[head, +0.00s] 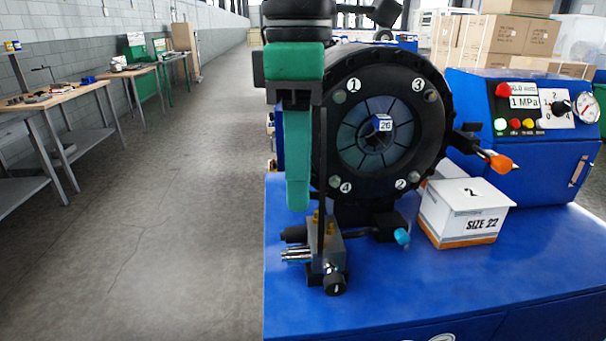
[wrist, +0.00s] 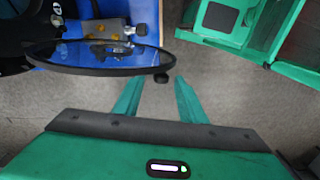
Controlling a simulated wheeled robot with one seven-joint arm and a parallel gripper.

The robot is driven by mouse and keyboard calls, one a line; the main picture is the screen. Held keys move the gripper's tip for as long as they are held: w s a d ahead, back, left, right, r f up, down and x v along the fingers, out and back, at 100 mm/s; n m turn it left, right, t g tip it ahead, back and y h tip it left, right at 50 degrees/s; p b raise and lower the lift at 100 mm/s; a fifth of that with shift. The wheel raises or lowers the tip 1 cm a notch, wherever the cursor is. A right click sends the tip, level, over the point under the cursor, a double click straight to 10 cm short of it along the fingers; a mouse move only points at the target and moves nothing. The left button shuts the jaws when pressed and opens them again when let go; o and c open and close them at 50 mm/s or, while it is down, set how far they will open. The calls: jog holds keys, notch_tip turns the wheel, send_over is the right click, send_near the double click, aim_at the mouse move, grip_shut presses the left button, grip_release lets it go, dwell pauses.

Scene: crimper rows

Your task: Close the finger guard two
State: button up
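The finger guard, a clear round disc with a dark rim (wrist: 100,70), stands swung out from the black crimping head (head: 437,140). In the head view its dark edge (head: 322,150) is nearly edge-on, just right of my gripper (head: 298,203). The die opening (head: 376,130) faces forward, uncovered.
A blue control box (head: 545,165) with gauge and buttons stands right. A white box marked 2 and SIZE 22 (head: 463,215) sits on the blue bench (head: 400,290). A valve fitting (head: 330,262) is below the head. The aisle (head: 180,200) left is clear.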

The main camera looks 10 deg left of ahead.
jog(key=shift+f, duration=0.35)
jog(key=shift+c, duration=0.2)
grip_shut()
jog(key=shift+d, duration=0.15)
